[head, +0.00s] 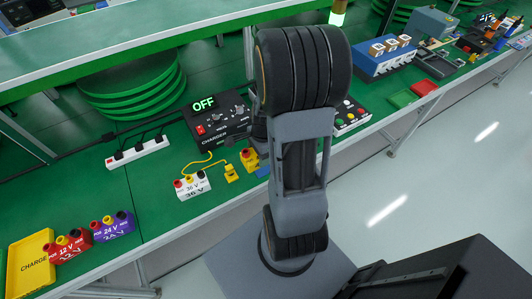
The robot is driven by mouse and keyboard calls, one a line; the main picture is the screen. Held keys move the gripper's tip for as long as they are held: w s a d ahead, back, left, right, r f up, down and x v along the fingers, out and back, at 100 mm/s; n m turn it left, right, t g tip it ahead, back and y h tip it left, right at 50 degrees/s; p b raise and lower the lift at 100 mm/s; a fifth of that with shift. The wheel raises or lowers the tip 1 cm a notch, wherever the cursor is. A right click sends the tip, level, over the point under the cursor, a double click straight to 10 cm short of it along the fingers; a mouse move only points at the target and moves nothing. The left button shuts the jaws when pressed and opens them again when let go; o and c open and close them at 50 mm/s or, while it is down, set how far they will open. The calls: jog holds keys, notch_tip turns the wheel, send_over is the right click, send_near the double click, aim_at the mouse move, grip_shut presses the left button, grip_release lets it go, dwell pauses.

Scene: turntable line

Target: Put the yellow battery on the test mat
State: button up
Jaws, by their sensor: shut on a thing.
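The yellow battery (248,160) shows only in part, just left of my arm, with a dark terminal on top. My gripper (259,142) is mostly hidden behind my arm; the part that shows is just above the yellow battery and shut on it. A small blue patch (263,172) shows under the battery's right side and may be the test mat; my arm covers the rest. I cannot tell whether the battery touches it.
The charger (218,122) reads OFF behind the battery. A yellow clip (232,174) on a cable and a white 36 V battery (192,186) stand left. Red (70,248) and purple (112,228) batteries and a yellow tray (30,240) are farther left. A button panel (350,116) is right.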

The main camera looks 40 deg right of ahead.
jog(key=w+d+f, duration=0.1)
jog(key=d+f, duration=0.1)
jog(key=w+d+f, duration=0.1)
jog(key=d+f, duration=0.1)
jog(key=w+d+f, duration=0.1)
jog(key=d+f, duration=0.1)
jog(key=shift+w, duration=0.2)
jog(key=shift+w+d+f, duration=0.1)
jog(key=shift+d+f, duration=0.1)
jog(key=shift+f, duration=0.1)
jog(key=f, duration=0.2)
jog(key=shift+w+d+f+p, duration=0.1)
jog(key=shift+d+f+p, duration=0.1)
jog(key=shift+f+p, duration=0.2)
jog(key=shift+f, duration=0.4)
jog(key=shift+f, duration=0.1)
jog(key=shift+f, duration=0.15)
jog(key=o, duration=1.3)
